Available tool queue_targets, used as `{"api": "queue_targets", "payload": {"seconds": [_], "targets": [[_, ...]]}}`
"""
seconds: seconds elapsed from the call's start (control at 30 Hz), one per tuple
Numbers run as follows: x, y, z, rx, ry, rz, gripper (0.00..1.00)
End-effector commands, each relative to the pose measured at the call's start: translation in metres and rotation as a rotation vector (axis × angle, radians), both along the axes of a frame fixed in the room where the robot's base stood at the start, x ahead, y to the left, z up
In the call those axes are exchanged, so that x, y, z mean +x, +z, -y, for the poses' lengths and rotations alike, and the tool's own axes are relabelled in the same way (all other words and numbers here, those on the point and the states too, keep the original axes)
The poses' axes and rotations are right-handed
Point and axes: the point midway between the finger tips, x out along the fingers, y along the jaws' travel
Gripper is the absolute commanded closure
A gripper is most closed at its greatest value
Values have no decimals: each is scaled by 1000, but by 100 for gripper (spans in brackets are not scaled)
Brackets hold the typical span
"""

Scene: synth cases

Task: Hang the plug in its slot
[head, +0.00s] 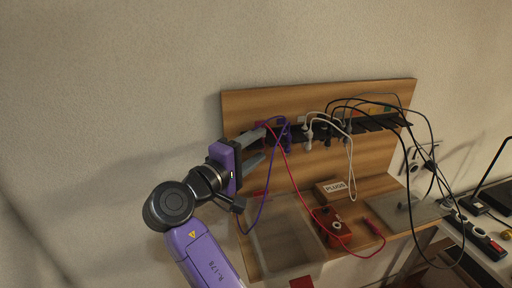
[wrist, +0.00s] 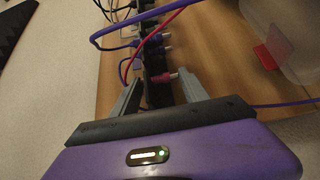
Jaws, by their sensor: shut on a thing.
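My gripper (head: 266,140) is at the left end of a black slotted rail (head: 366,124) on an upright wooden board. In the wrist view, my gripper (wrist: 161,84) has its grey fingers on either side of a red plug (wrist: 164,77), shut on it. The plug's pale prongs point right. In the head view the fingers mostly hide the plug, and a red cord (head: 291,175) hangs in a long curve to the shelf. The black rail (wrist: 157,63) is right by the plug; I cannot tell whether the plug sits in a slot.
Purple plugs (head: 283,134) hang just right of my gripper, then white plugs (head: 309,130) and black ones with tangled cords. Below are a clear bin (head: 262,249), a red box (head: 334,227) and a labelled box (head: 331,191). The wall left of the board is clear.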

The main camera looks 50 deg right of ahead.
Motion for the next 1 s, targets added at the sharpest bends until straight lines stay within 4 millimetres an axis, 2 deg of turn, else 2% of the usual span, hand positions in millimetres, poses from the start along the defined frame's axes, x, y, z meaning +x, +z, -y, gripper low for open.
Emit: {"api": "queue_targets", "payload": {"seconds": [0.33, 0.37, 0.47, 0.8, 1.0], "targets": [[0, -2, 0, 0, 0, 0, 85], [0, -2, 0, 0, 0, 0, 44], [0, -2, 0, 0, 0, 0, 24], [0, -2, -2, 0, 0, 0, 22], [-1, -4, -25, 0, 3, 0, 22]]}}
